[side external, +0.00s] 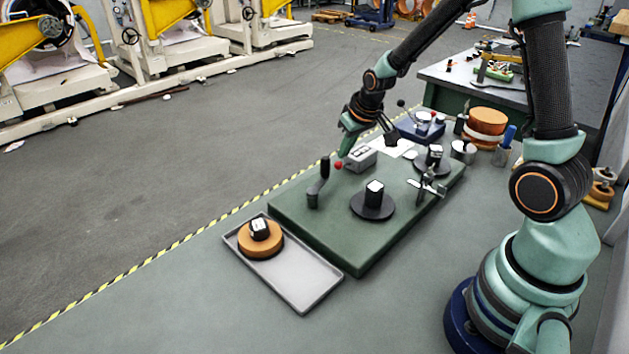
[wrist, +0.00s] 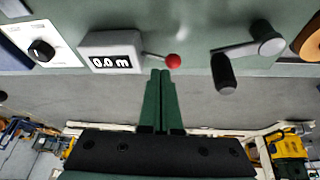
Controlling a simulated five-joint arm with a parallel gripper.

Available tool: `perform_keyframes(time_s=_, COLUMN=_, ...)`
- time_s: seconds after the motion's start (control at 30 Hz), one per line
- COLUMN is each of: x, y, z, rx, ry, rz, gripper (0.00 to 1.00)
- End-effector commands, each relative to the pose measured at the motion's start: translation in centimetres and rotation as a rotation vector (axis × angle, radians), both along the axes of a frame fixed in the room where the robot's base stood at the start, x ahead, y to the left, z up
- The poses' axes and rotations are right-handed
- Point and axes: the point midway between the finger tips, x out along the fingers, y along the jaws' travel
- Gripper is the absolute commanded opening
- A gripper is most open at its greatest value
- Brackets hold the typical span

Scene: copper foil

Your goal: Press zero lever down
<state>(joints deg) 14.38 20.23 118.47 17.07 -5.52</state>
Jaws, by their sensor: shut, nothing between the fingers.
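The zero lever (wrist: 153,55) is a thin rod with a red ball knob (wrist: 173,61), on the side of a grey counter box (wrist: 112,48) whose display reads 0.0 m. In the side external view the red knob (side external: 339,165) shows beside the counter box (side external: 362,158) on the green base plate (side external: 350,240). My gripper (wrist: 160,74) is shut and empty, with its fingertips close to the red knob. In the side view my gripper (side external: 343,152) points down just above the knob. I cannot tell whether it touches it.
A black-handled crank (side external: 318,183) stands left of the lever on the plate. A black disc (side external: 373,204) with a spindle is to the front right. A grey tray (side external: 300,275) with a copper roll (side external: 260,240) lies at the front left. A white panel with a dial (wrist: 42,50) is nearby.

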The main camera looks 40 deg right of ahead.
Motion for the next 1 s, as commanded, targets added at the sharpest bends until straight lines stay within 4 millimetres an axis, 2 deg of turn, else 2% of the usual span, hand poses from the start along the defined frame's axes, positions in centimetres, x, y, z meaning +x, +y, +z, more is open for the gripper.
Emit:
perform_keyframes(time_s=0.47, x=0.1, y=-0.3, z=0.8, rx=-0.003, ry=-0.003, rz=-0.001, gripper=0.0)
perform_keyframes(time_s=1.0, x=0.1, y=-1.9, z=4.9, rx=-0.016, ry=-0.001, rz=-0.007, gripper=0.0)
